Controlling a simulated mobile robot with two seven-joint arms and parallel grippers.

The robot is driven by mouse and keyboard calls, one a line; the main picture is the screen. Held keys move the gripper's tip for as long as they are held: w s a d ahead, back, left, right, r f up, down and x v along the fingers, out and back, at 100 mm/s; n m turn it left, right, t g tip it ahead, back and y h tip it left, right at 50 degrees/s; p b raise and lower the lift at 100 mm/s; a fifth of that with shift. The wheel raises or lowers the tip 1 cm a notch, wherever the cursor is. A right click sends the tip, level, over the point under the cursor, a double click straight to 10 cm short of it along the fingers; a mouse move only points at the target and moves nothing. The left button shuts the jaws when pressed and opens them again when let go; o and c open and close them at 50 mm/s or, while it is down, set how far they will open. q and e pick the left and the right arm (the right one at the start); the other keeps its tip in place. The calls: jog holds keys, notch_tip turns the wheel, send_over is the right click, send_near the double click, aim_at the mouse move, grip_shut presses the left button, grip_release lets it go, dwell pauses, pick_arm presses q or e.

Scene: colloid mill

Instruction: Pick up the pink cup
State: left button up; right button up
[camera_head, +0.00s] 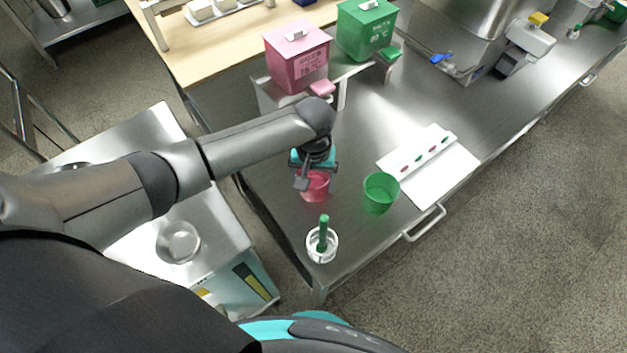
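The pink cup (315,188) stands upright on the steel table (283,200), near its left edge. My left gripper (304,182) points down at the cup from above. One dark finger overlaps the cup's upper left side, and the gripper hides part of the rim. The other finger is not clearly seen, so I cannot tell whether the fingers touch the cup or how far apart they are. My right gripper is not in view.
A green cup (380,194) stands just right of the pink cup. A small white container (321,252) with a green-handled tool is in front. A white board (440,172) lies to the right. Pink (298,62) and green (366,30) boxes stand behind.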

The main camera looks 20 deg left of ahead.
pick_arm(q)
jog(key=shift+r, duration=0.15)
notch_tip(320, 180, up, 20)
jog(key=p, duration=0.4)
jog(key=shift+f+p, duration=0.25)
jog(key=shift+p, duration=0.15)
dwell(0.6)
jog(key=s+a+r+m+b, duration=0.1)
jog(key=s+a+b, duration=0.3)
jog(key=b, duration=0.5)
jog(key=shift+s+a+r, duration=0.25)
jog(key=shift+s+r, duration=0.4)
jog(key=shift+r, duration=0.15)
jog(key=shift+f, duration=0.1)
